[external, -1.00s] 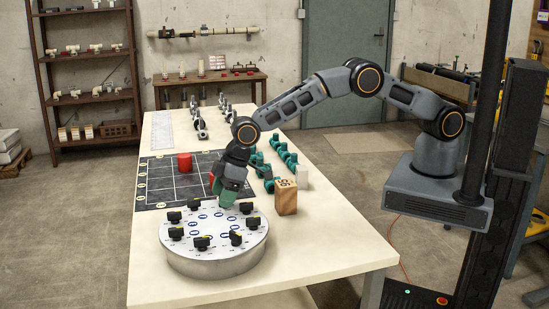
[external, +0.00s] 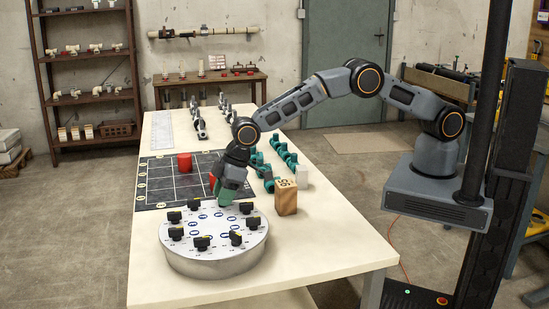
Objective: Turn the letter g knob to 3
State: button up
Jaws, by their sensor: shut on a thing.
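A round metal dial plate (external: 213,262) stands on the near part of the table, with a ring of black knobs on its pale top. Knobs show at the left (external: 176,233), the front (external: 201,243) and the right (external: 252,223). The letters and numbers are too small to read, so I cannot tell which knob is g. My gripper (external: 226,204) points down at the plate's far edge. It is shut on a knob there, which its fingers mostly hide.
A dark grid mat (external: 160,192) lies behind the plate, with a red cylinder (external: 184,162) on it and another red piece (external: 212,181) beside my gripper. A wooden block (external: 286,198) stands right of the plate, near several green pipe fittings (external: 283,150). The table's front is clear.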

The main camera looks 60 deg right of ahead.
jog(key=m+b, duration=0.1)
jog(key=m, duration=0.1)
jog(key=m+t+h+b, duration=0.1)
jog(key=m+b, duration=0.1)
jog(key=shift+s+a+f+b, duration=0.1)
jog(key=shift+f+b, duration=0.1)
jog(key=shift+b, duration=0.1)
jog(key=m+h+b, duration=0.1)
jog(key=m, duration=0.1)
jog(key=m+b, duration=0.1)
jog(key=m, duration=0.1)
jog(key=shift+r+m+t+h, duration=0.1)
jog(key=shift+m+t+h, duration=0.2)
jog(key=shift+t+h, duration=0.1)
jog(key=m, duration=0.2)
jog(key=m+h+p, duration=0.1)
jog(key=m, duration=0.1)
jog(key=shift+a+r+h, duration=0.1)
jog(key=shift+r+h, duration=0.1)
jog(key=shift+h, duration=0.1)
jog(key=shift+m+g+h+p, duration=0.3)
jog(key=shift+m+h+p, duration=0.1)
jog(key=shift+m+p, duration=0.7)
jog(key=shift+f+m, duration=0.1)
jog(key=shift+m, duration=0.2)
jog(key=o, duration=0.9)
